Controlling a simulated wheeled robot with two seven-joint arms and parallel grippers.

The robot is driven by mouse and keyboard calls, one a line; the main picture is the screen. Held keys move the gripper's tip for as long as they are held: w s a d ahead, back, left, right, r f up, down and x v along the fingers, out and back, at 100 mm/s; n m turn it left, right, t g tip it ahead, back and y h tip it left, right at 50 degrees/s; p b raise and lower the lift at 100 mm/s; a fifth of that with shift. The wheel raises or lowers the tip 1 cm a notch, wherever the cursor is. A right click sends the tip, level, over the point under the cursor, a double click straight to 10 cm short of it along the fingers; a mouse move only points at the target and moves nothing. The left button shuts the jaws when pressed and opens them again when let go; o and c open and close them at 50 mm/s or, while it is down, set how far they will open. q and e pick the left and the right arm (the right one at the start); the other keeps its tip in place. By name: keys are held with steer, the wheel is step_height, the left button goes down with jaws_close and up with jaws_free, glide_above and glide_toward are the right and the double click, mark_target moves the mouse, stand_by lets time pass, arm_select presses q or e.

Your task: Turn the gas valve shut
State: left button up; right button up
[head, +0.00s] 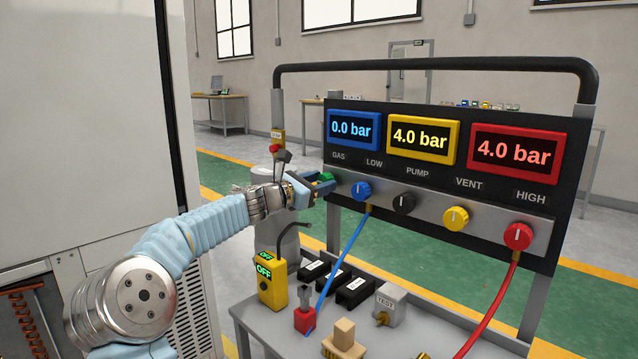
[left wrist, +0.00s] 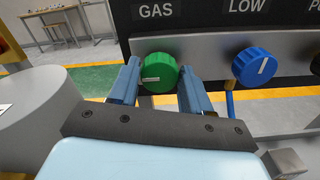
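The green gas valve knob (left wrist: 158,73) sits under the GAS label at the left end of the panel's grey strip. Its white mark lies about level, on the left half of its face. In the head view the left gripper (head: 322,182) covers much of the green knob (head: 327,177). My right gripper is in neither view.
The blue LOW knob (head: 361,191) is just right of the gripper. Black (head: 403,202), yellow (head: 456,218) and red (head: 518,236) knobs follow. The displays read 0.0, 4.0 and 4.0 bar. A yellow handheld meter (head: 271,283) reading OFF stands on the bench (head: 262,318) below.

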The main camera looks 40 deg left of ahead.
arm_select(q)
steer(key=c, duration=0.6)
steer(key=m+b, duration=0.4)
steer(key=m, duration=0.2)
steer(key=m+b, duration=0.9)
steer(key=m, duration=0.2)
steer(key=shift+d+f+m+b, duration=0.15)
steer(key=shift+f+m+b, duration=0.15)
steer(key=shift+f+b, duration=0.05)
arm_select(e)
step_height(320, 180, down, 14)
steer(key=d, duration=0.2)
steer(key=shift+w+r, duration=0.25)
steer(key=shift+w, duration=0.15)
arm_select(q)
steer(key=shift+m, duration=0.3)
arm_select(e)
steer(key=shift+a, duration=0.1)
arm_select(q)
steer(key=o, duration=1.1)
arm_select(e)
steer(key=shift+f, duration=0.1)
